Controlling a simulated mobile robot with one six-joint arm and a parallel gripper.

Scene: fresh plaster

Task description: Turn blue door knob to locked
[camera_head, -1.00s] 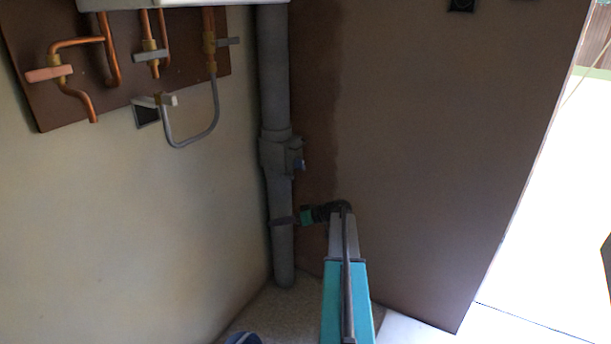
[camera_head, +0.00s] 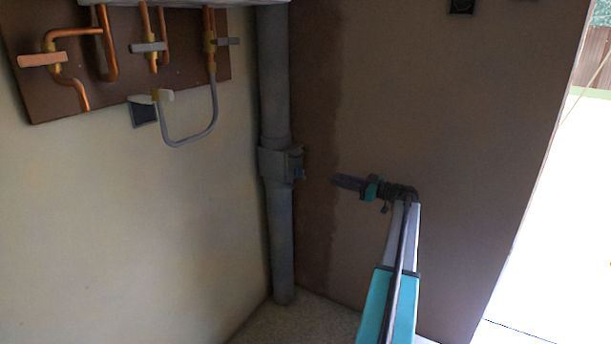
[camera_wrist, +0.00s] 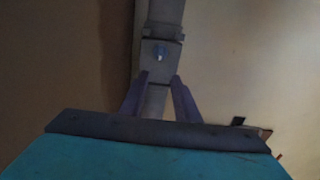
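The small blue knob (camera_head: 299,174) sits on the right side of a box-shaped collar (camera_head: 279,164) on the grey vertical pipe. In the wrist view the blue knob (camera_wrist: 159,52) shows above and between my fingertips, on the face of the collar. My gripper (camera_head: 337,181) points left toward the knob in the head view, a short gap away and about level with it. In the wrist view my gripper (camera_wrist: 159,77) has its two fingers apart with nothing between them. I cannot tell which way the knob is turned.
The grey pipe (camera_head: 283,240) runs down the corner to the floor. A brown board (camera_head: 185,75) with copper pipes and valve handles is on the left wall. The brown wall (camera_head: 460,130) stands behind my arm. A bright opening (camera_head: 570,230) is at the right.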

